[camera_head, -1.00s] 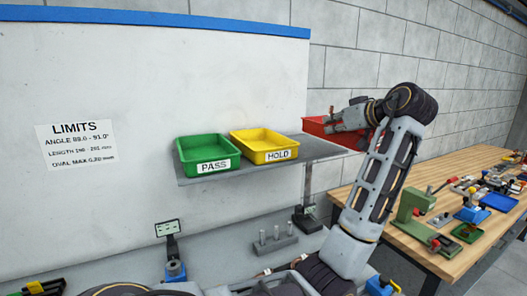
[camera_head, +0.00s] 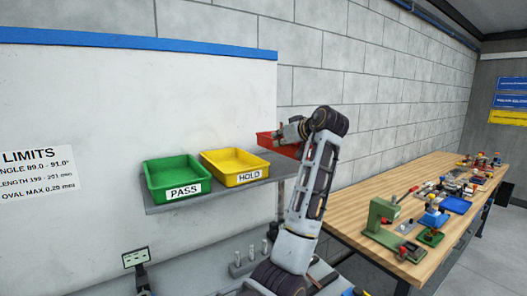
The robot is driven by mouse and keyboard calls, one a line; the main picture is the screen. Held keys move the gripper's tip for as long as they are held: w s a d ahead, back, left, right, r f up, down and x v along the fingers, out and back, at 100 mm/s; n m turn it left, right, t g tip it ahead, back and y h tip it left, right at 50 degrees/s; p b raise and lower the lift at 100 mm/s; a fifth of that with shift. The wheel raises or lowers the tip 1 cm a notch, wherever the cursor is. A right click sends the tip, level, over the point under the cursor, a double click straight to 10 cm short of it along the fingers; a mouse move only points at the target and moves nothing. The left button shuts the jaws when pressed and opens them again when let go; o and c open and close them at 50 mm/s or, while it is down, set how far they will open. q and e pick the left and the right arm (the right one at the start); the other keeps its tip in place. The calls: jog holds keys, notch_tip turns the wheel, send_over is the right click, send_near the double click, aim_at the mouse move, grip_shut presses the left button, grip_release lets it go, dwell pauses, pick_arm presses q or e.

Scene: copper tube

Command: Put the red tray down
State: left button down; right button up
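The red tray (camera_head: 267,141) is at the right end of the grey shelf, behind and to the right of the yellow HOLD tray. The fingertips are small and partly hidden. I cannot tell whether the tray's base touches the shelf (camera_head: 220,194).
The yellow HOLD tray (camera_head: 235,161) and the green PASS tray (camera_head: 174,172) stand side by side on the shelf. A wooden bench (camera_head: 352,213) with a green fixture (camera_head: 382,216) and several tools is at right. A whiteboard (camera_head: 90,95) is behind the shelf.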

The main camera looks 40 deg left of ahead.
aim_at(268, 149)
pick_arm(q)
jog(key=w+a, duration=0.1)
jog(key=a, duration=0.2)
jog(key=a+p, duration=0.1)
jog(key=a, duration=0.2)
jog(key=w+a+p, duration=0.1)
jog(key=a, duration=0.2)
jog(key=shift+w+f, duration=0.3)
jog(key=shift+d+f+p, duration=0.1)
jog(key=shift+f+p, duration=0.25)
jog(key=shift+f, duration=0.85)
pick_arm(e)
jog(key=r, duration=0.3)
jog(key=shift+d, duration=0.4)
jog(key=shift+a, duration=0.15)
pick_arm(q)
jog(key=shift+f+p, duration=0.45)
jog(key=shift+f, duration=1.05)
jog(key=shift+a+f+p, duration=0.25)
jog(key=shift+f+p, duration=0.05)
jog(key=shift+f, duration=0.1)
pick_arm(e)
jog(key=shift+d+r, duration=0.35)
jog(key=shift+r, duration=0.45)
pick_arm(q)
jog(key=shift+f, duration=0.15)
pick_arm(e)
jog(key=shift+f, duration=0.15)
